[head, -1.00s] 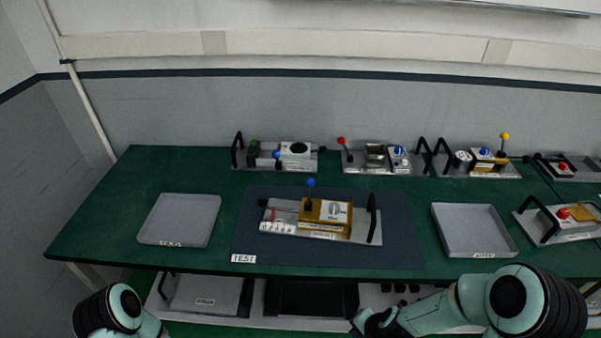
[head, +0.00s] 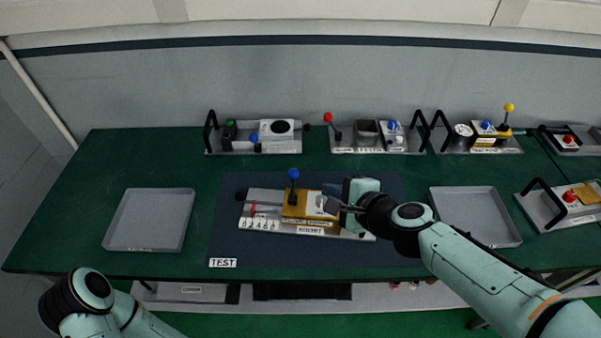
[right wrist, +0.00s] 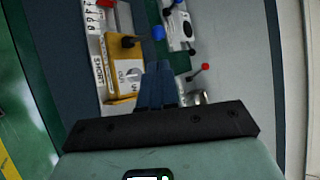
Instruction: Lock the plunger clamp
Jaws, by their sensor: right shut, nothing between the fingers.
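A metal fixture (head: 259,199) lies on the dark mat in the middle of the table. It carries a gold block (head: 296,213), an upright black lever with a blue ball (head: 293,174), a red piece (head: 253,209) and a black knob at its left end. I cannot tell which part is the plunger clamp or its state. My right gripper (head: 330,204) is shut and empty, over the right part of the gold block. In the right wrist view its closed fingers (right wrist: 158,84) point toward the block (right wrist: 124,72) and the blue ball (right wrist: 158,33). My left gripper is not in view.
Grey trays (head: 112,246) (head: 508,243) stand left and right of the mat (head: 220,240). Other fixtures with handles and coloured balls line the back of the table, including a red-ball lever (head: 328,118). Another fixture (head: 563,207) stands at the right.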

